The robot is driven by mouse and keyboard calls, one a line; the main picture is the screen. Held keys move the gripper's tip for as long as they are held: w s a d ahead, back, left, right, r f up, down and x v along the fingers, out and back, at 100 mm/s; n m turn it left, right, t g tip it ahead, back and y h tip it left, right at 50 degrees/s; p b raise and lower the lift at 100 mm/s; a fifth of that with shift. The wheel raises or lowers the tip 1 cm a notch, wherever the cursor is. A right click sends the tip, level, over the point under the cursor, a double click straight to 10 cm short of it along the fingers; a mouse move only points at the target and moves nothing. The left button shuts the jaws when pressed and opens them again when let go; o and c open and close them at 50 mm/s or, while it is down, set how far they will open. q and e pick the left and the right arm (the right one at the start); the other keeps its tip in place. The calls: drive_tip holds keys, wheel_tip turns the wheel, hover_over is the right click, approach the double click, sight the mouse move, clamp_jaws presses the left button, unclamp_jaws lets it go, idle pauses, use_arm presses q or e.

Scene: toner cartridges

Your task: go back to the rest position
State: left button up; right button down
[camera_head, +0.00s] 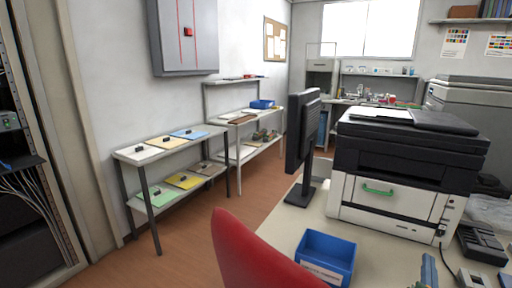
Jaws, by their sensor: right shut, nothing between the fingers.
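My right gripper (473,279) shows only as a small part at the bottom edge, low on the right, over the desk. It is shut and holds nothing. Most of it is cut off by the frame. My left gripper is not in view. A large black and white printer (396,208) with a green handle on its front stands on the desk, its front panel shut.
A blue open bin (326,257) sits on the pale desk (284,231), near a black monitor (301,146). A red chair back (255,254) rises in front. Shelf tables (146,153) line the left wall. Brown floor (190,235) lies clear between.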

drive_tip(key=s+a+f+m+g+y, duration=0.3)
drive_tip(key=s+a+f+m+g, duration=0.45)
drive_tip(key=s+f+m, duration=0.55)
drive_tip(key=s+a+f+m+g+y, duration=0.2)
drive_tip(key=s+a+f+m+y, duration=0.15)
drive_tip(key=s+a+m, duration=0.35)
drive_tip(key=s+a+f+m+g+y, duration=0.25)
drive_tip(key=s+a+y, duration=0.2)
drive_tip(key=a, duration=0.35)
drive_tip(key=s+f+g+p, duration=0.1)
drive_tip(key=s+f, duration=0.1)
drive_tip(key=f, duration=0.6)
drive_tip(key=s+f+g+p, duration=0.1)
drive_tip(key=s+f, duration=0.1)
drive_tip(key=f, duration=0.6)
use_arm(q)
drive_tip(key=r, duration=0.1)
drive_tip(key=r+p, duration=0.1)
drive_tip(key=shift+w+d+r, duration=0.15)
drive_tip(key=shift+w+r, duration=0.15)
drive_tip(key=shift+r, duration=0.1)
use_arm(e)
drive_tip(key=s+d+f+g, duration=0.1)
drive_tip(key=s+f, duration=0.6)
drive_tip(key=s, duration=0.4)
drive_tip(key=shift+d+f+h, duration=0.15)
drive_tip(key=shift+f+h, duration=0.05)
drive_tip(key=shift+h, duration=0.1)
